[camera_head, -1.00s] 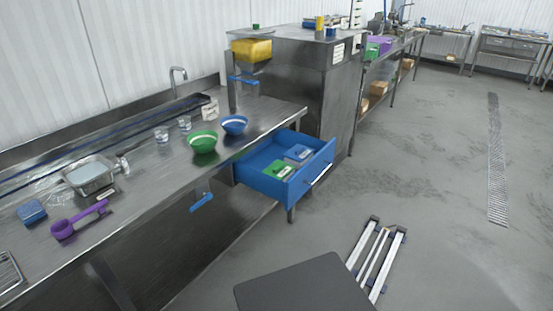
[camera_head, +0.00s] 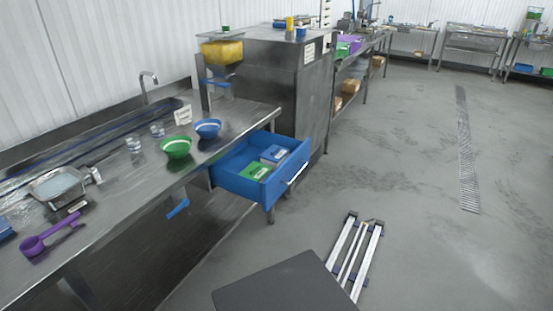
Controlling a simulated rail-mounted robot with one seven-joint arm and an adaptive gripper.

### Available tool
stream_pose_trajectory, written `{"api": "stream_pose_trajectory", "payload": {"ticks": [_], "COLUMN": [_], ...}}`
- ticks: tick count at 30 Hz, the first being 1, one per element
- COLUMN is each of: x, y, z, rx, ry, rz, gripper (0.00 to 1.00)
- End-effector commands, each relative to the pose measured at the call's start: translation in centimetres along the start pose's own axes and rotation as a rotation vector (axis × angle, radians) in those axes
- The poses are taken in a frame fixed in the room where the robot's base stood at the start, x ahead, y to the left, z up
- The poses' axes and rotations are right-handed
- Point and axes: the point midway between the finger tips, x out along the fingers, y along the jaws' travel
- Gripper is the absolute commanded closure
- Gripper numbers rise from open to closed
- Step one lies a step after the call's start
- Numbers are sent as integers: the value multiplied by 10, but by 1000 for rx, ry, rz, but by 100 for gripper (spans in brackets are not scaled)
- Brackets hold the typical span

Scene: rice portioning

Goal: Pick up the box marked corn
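A green box (camera_head: 254,173) and a blue box (camera_head: 273,154) lie side by side in the open blue drawer (camera_head: 240,186) under the counter's right end. Each has a pale label on top. The labels are too small to read, so I cannot tell which one is marked corn. My gripper is not in view.
The steel counter (camera_head: 118,188) holds a green bowl (camera_head: 176,148), a blue bowl (camera_head: 208,129), clear glasses (camera_head: 157,129), a metal tray (camera_head: 58,184) and a purple scoop (camera_head: 46,237). A steel cabinet (camera_head: 290,85) stands behind the drawer.

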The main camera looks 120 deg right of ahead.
Motion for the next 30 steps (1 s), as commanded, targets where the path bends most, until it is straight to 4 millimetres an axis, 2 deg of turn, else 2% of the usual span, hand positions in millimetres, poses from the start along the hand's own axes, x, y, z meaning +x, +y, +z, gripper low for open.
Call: {"api": "stream_pose_trajectory", "payload": {"ticks": [11,12,16,17,30], "x": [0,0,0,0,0], "y": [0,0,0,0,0], "z": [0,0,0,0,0], "rx": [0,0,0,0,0], "ry": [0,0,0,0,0], "rz": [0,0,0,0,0], "gripper": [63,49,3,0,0]}}
